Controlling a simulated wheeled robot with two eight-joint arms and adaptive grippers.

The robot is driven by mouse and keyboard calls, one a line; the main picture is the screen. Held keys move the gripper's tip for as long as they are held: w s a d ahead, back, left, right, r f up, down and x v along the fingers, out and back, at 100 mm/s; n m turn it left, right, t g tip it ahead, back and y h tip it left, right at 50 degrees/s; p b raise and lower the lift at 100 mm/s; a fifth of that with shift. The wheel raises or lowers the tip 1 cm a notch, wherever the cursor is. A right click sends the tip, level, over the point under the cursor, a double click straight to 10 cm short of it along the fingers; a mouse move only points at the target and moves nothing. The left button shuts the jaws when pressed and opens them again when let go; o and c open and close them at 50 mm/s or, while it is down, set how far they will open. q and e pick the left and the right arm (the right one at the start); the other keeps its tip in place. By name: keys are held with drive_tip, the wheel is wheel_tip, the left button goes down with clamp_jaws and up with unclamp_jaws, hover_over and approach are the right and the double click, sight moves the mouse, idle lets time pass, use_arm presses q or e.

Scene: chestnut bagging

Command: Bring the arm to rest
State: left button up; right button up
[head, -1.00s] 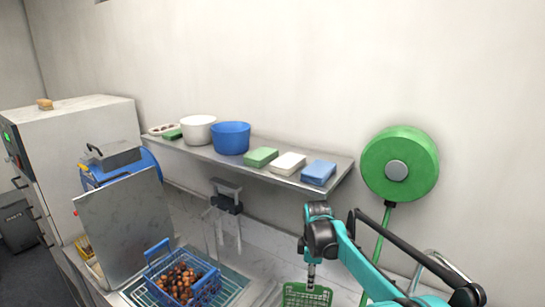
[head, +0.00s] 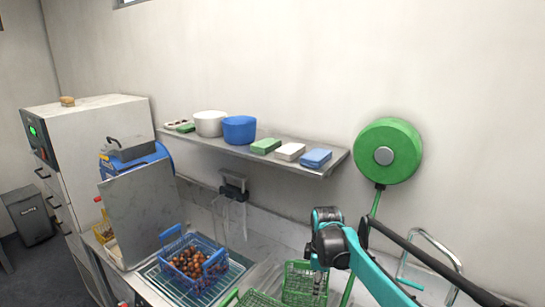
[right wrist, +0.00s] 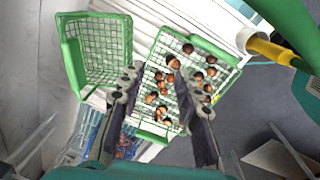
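My right arm comes in from the lower right in the head view, and its gripper (head: 318,282) points down in front of a green basket (head: 297,273). In the right wrist view the two dark fingers of this gripper (right wrist: 160,88) are spread apart with nothing held between them. Beyond them is a green mesh basket with chestnuts (right wrist: 222,66). An empty green basket (right wrist: 98,22) is to its left. My left gripper is in neither view.
A blue basket of chestnuts (head: 167,256) stands on the counter at the left, by an upright metal panel (head: 140,215). A wall shelf (head: 265,158) holds bowls and folded cloths. A green reel (head: 402,135) hangs on the wall at right.

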drive_tip(key=s+d+m+t+b, duration=0.3)
drive_tip(key=s+m+b, duration=0.35)
drive_tip(key=s, duration=0.95)
drive_tip(key=s+d+f+m+t+b, duration=0.1)
drive_tip(key=s+f+m+t+b, duration=0.1)
drive_tip(key=s+f+m, duration=0.5)
drive_tip(key=s+m+t, duration=0.1)
drive_tip(key=s, duration=0.3)
drive_tip(key=shift+d+f+b, duration=0.15)
drive_tip(key=shift+f+b, duration=0.2)
drive_tip(key=shift+f, duration=0.05)
